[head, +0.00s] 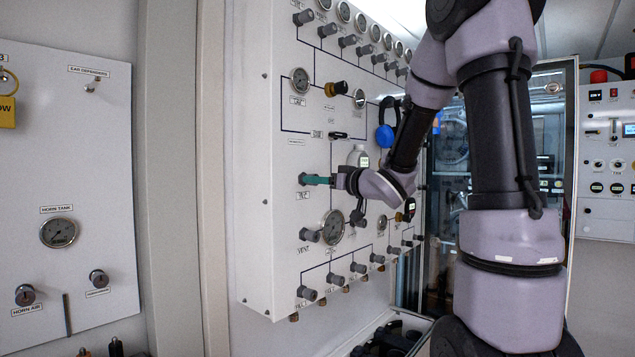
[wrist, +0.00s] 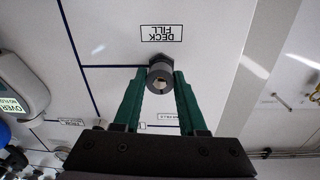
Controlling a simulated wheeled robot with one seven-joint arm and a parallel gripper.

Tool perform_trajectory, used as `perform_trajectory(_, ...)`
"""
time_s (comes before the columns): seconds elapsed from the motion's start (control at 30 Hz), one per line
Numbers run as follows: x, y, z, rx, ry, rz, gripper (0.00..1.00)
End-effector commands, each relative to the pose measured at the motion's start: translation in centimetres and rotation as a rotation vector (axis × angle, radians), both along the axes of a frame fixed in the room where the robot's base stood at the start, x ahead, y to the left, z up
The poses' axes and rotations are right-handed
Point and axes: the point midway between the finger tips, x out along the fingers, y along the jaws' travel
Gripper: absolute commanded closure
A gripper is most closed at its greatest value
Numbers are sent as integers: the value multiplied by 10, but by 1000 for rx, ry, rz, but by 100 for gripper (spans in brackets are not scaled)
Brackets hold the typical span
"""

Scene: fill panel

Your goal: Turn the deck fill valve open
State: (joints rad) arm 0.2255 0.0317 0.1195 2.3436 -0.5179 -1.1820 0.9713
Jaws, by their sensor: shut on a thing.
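In the head view, my gripper (head: 318,180) reaches the left part of the white fill panel (head: 285,230) from the right. There the knob (head: 303,179) shows just beyond the fingertips. How far the knob is turned cannot be told.
A large gauge (head: 333,226) and a vent knob (head: 309,235) sit below the gripper. Rows of knobs line the panel's top and bottom. Blue ear defenders (head: 386,134) hang to the right, and a grey handheld device (wrist: 22,85) shows at left in the wrist view.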

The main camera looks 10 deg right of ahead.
Motion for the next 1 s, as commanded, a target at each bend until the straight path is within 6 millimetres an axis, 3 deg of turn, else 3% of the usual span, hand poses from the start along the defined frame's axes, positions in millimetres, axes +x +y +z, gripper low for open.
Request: perform_trajectory(1.0, 0, 0, -2, -770, -557, 3, 100)
